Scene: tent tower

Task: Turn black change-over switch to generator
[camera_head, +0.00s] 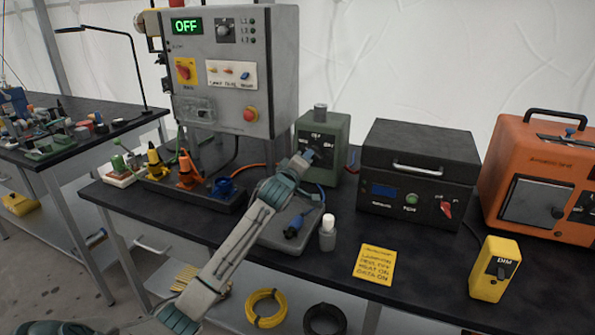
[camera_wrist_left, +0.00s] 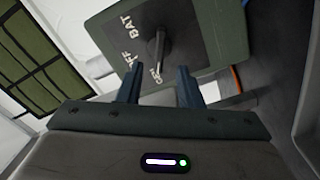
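The black change-over switch (camera_wrist_left: 159,46) is on the dark face of a green box (camera_wrist_left: 218,32); in the head view the green box (camera_head: 338,128) stands on the dark table. White OFF, BAT and GEN lettering shows around the switch in the left wrist view. Its lever tip points down in that view, beside the GEN lettering. My left gripper (camera_head: 308,156) is in front of the box face, partly hiding the switch in the head view. In the wrist view its two fingers (camera_wrist_left: 158,88) are apart, with nothing held; the lever shows above the gap between them. My right gripper is not in view.
A grey control cabinet (camera_head: 228,95) stands left of the green box. A black case (camera_head: 418,165) and orange unit (camera_head: 540,180) stand to the right. A small bottle (camera_head: 327,235) and yellow note (camera_head: 375,264) are near the front edge.

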